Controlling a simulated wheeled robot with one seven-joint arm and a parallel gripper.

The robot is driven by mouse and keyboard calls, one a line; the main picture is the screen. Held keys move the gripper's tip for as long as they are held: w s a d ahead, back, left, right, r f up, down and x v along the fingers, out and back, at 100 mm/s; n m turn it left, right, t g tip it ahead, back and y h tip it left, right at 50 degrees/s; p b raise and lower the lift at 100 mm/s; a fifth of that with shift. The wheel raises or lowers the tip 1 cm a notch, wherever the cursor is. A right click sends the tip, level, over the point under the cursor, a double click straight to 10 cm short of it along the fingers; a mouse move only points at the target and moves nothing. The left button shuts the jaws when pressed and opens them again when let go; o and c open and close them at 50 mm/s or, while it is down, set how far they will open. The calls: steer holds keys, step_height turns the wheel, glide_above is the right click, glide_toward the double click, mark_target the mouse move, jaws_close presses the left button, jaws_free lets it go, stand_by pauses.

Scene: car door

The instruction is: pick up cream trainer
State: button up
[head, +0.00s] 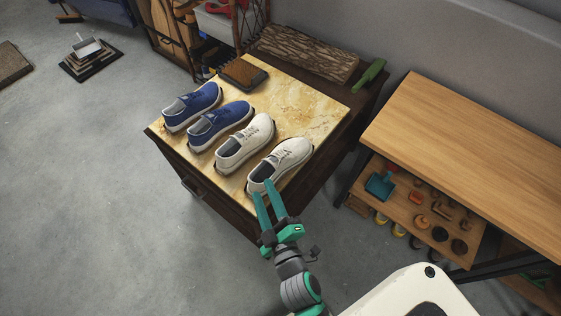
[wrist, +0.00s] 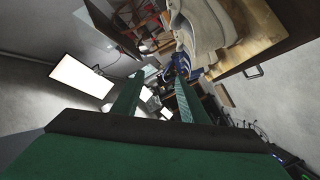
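Two cream trainers stand side by side on the marble-topped cabinet (head: 300,98). The nearer cream trainer (head: 283,160) is at the cabinet's front right; the other cream trainer (head: 246,143) is just left of it. My gripper (head: 262,189) is at the heel end of the nearer one, with its two green fingers apart and nothing between them. I cannot tell whether a finger touches the shoe. In the wrist view my gripper (wrist: 160,78) is open, and a cream trainer (wrist: 203,28) is close by, right of the fingers.
Two blue trainers (head: 220,122) stand left of the cream pair. A brush (head: 243,73), a log-like block (head: 308,53) and a green bottle (head: 370,75) lie behind. A wooden bench (head: 470,130) with a lower shelf of tools stands right.

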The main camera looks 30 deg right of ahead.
steer(key=w+d+r+m+g+h, duration=0.1)
steer(key=w+d+r+h, duration=0.4)
steer(key=d+r, duration=0.35)
steer(key=w+d+r+g+h, duration=0.1)
steer(key=w+d+r+h, duration=0.5)
steer(key=d, duration=0.3)
steer(key=s+d+r+m+g+h, duration=0.1)
steer(key=s+d+r+m+g, duration=0.15)
steer(key=d+g, duration=0.3)
steer(key=s+d+r+m+g+h, duration=0.1)
steer(key=d+r+m+g, duration=0.1)
steer(key=d+m+g, duration=0.3)
steer(key=n+g+y, duration=0.4)
steer(key=g+y, duration=0.1)
steer(key=y, duration=1.1)
glide_above(253, 182)
steer(key=shift+t, duration=0.25)
steer(key=f, duration=1.8)
steer(key=shift+d+f, duration=0.1)
steer(key=shift+d, duration=0.2)
step_height(253, 182, down, 4)
steer(key=shift+f, duration=0.2)
steer(key=shift+a+f, duration=0.15)
steer(key=shift+f, duration=1.3)
steer(key=shift+a+f, duration=0.1)
steer(key=shift+f, duration=1.3)
